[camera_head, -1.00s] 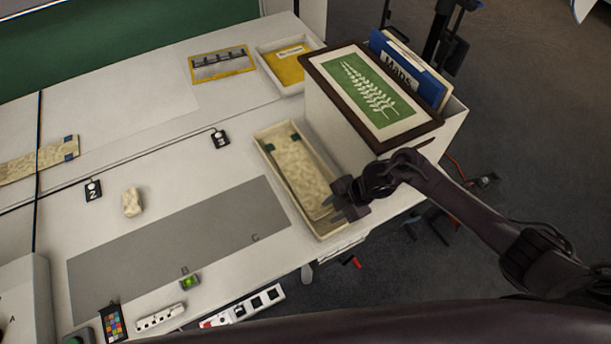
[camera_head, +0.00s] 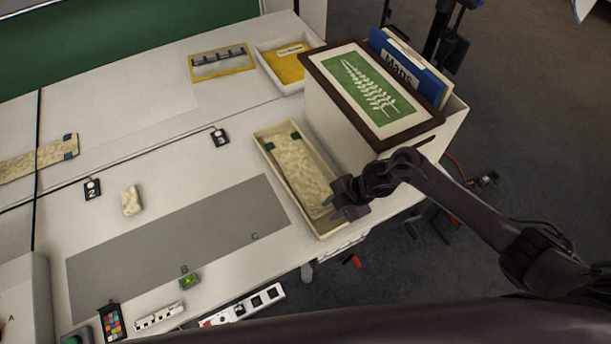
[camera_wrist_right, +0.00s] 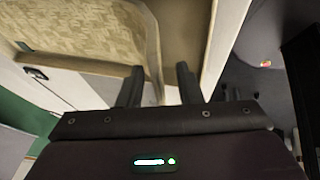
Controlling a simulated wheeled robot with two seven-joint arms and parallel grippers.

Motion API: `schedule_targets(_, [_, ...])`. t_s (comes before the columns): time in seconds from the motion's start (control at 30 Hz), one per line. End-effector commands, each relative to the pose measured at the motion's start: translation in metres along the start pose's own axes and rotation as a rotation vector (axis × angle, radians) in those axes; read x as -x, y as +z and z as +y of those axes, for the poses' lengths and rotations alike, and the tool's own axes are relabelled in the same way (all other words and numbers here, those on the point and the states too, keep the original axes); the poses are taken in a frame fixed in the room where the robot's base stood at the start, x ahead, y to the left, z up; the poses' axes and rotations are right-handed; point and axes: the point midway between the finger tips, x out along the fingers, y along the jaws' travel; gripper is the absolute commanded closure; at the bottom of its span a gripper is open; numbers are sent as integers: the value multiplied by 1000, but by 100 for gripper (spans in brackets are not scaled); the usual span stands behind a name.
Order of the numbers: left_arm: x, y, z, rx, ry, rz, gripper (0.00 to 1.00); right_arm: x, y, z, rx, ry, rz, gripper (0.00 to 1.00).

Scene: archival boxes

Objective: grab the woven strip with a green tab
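A cream woven strip (camera_head: 303,167) lies lengthwise in a shallow pale tray (camera_head: 267,171), with small dark green-blue tabs (camera_head: 295,135) at its far end. Its near end is partly hidden by my right gripper (camera_head: 342,205), which is at the tray's near right corner. In the right wrist view, the woven surface (camera_wrist_right: 85,25) fills the upper left. The fingers of my right gripper are spread apart there, with a pale edge showing between them; contact cannot be told. Another woven strip (camera_head: 30,165) with a dark blue tab (camera_head: 71,147) lies at the far left. My left gripper is out of view.
A tall white box (camera_head: 331,127) with a framed green leaf picture (camera_head: 370,90) stands beside the tray, near my right arm. A blue Maps folder (camera_head: 408,72) is behind it. A cream block (camera_head: 131,200) and grey mat (camera_head: 180,240) lie left. The table edge is close.

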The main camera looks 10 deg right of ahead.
Motion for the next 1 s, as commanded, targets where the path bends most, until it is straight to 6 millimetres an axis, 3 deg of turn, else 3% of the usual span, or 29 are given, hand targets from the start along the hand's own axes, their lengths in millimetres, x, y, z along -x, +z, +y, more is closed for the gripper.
schedule_targets(0.03, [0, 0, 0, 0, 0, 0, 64, 0, 0, 0, 0, 0, 0, 75])
schedule_targets(0.23, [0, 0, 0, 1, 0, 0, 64, 0, 0, 0, 0, 0, 0, 100])
schedule_targets(0.73, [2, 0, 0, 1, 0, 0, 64, 2, -1, 0, -1, -2, 0, 100])
schedule_targets(1.0, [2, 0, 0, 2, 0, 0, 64, 27, -10, 9, 4, 1, -1, 100])
